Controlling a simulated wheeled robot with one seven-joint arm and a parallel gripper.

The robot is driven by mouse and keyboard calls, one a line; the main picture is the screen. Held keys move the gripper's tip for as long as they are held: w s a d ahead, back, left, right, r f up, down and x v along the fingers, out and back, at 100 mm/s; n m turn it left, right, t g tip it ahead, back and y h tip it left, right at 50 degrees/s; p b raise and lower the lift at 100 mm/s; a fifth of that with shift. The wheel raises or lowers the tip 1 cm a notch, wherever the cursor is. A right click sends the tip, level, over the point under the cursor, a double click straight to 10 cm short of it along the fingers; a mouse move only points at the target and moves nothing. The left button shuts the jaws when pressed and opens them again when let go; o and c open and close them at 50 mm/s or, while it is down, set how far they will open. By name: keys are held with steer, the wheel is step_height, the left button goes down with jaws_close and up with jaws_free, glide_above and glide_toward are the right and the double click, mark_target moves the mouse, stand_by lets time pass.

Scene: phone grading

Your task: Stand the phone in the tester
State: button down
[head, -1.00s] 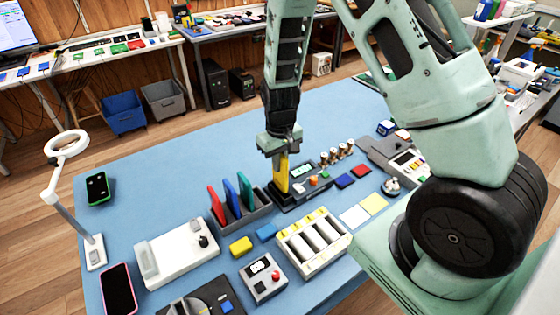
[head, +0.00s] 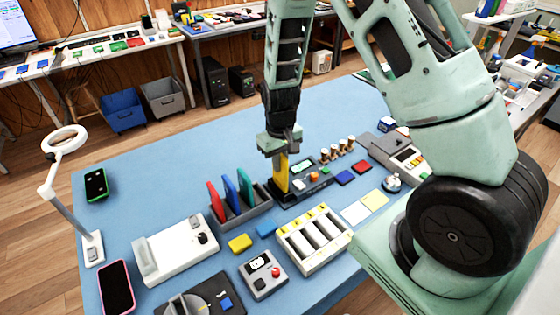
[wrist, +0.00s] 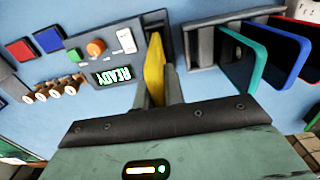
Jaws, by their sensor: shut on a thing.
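A yellow phone (head: 281,177) stands upright at the left end of the dark tester (head: 291,198), with its lower edge at the tester. Whether it is seated in a slot I cannot tell. My gripper (head: 279,150) points down and is shut on the phone's upper part. In the wrist view the phone (wrist: 154,72) shows edge-on between the fingers of my gripper (wrist: 158,92). The tester (wrist: 84,36) there has an orange knob and a display lit with READY. The fingers hide part of the phone.
A rack (head: 246,216) with red, blue and green phones stands close to the left of the tester. Several brass cylinders (head: 325,156) line its far side. Red and blue squares (head: 345,177) lie to its right. A white battery-like tray (head: 312,240) is in front.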

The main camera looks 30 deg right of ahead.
steer(key=shift+f, duration=0.15)
steer(key=shift+f+b, duration=0.35)
steer(key=shift+f, duration=0.05)
steer(key=shift+f, duration=0.1)
stand_by(0.5)
steer(key=shift+f+b, duration=0.35)
steer(key=c, duration=1.1)
jaws_free()
steer(key=shift+r, duration=0.15)
steer(key=shift+r+p, duration=0.6)
steer(key=shift+p, duration=0.05)
